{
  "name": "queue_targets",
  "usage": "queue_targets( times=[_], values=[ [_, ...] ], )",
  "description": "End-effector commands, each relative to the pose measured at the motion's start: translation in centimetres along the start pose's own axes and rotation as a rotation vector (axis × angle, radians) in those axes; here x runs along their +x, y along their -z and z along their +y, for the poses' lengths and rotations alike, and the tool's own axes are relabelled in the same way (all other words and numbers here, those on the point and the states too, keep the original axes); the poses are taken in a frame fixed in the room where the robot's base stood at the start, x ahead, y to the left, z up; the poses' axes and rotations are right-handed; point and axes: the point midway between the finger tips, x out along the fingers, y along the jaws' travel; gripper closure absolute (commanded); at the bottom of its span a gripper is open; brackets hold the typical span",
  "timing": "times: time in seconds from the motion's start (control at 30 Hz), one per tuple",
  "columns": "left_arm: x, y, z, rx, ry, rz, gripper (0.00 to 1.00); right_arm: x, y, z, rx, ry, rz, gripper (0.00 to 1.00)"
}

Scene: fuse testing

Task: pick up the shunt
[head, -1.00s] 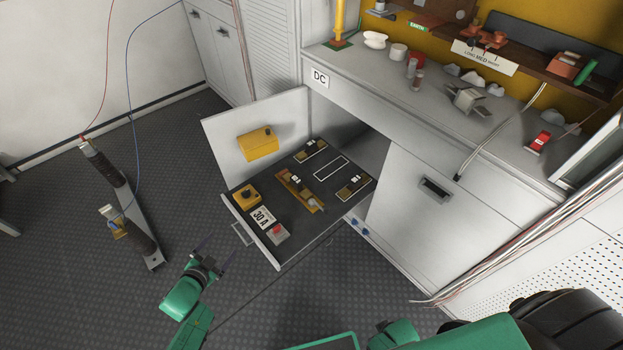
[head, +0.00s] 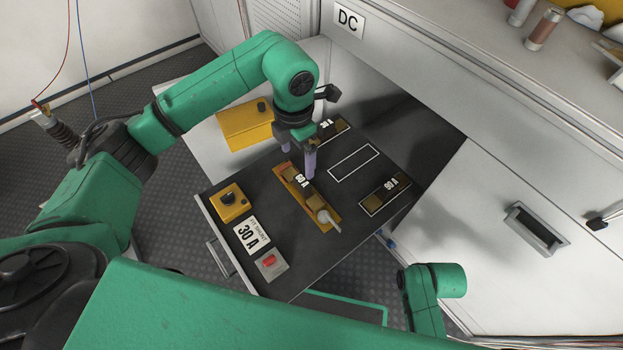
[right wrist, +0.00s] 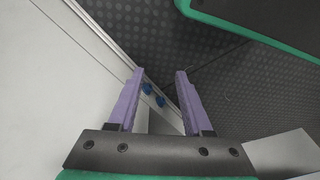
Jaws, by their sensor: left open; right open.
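The open drawer (head: 300,275) holds several shunts in the head view. One shunt (head: 302,180), with brass end blocks and a dark label, sits on a tan base (head: 291,181) near the middle. Another shunt (head: 328,128) lies at the back, partly hidden by my left gripper, and a third shunt (head: 386,192) lies at the right in a white outline. A card (head: 251,236) reads 30 A. My left gripper (head: 298,156) is open, fingers pointing down near the middle shunt's far end; contact is unclear. My right gripper (right wrist: 159,82) is open and empty in the right wrist view.
An empty white outline (head: 353,162) lies between the back and right shunts. A yellow box with a black knob (head: 230,201) and a grey box with a red button (head: 271,264) sit at the drawer's front. Cabinet doors (head: 490,230) and the counter edge bound the drawer.

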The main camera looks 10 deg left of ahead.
Motion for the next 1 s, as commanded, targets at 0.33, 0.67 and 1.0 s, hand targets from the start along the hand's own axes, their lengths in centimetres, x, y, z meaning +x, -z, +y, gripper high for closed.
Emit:
queue_targets(
  times=[0.33, 0.67, 1.0],
  values=[
    [7.1, -0.2, -0.2, -0.001, 0.007, -0.001, 0.03, -2.8, 1.0, -0.5, -0.007, 0.013, 0.012, 0.5],
    [11.6, -0.5, -0.1, -0.001, 0.007, -0.003, 0.03, -5.5, 1.4, -0.9, -0.014, 0.023, 0.019, 0.5],
    [11.5, -0.5, -0.1, -0.001, 0.007, -0.003, 0.75, -5.5, 1.4, -0.9, -0.014, 0.022, 0.019, 0.5]
  ],
)
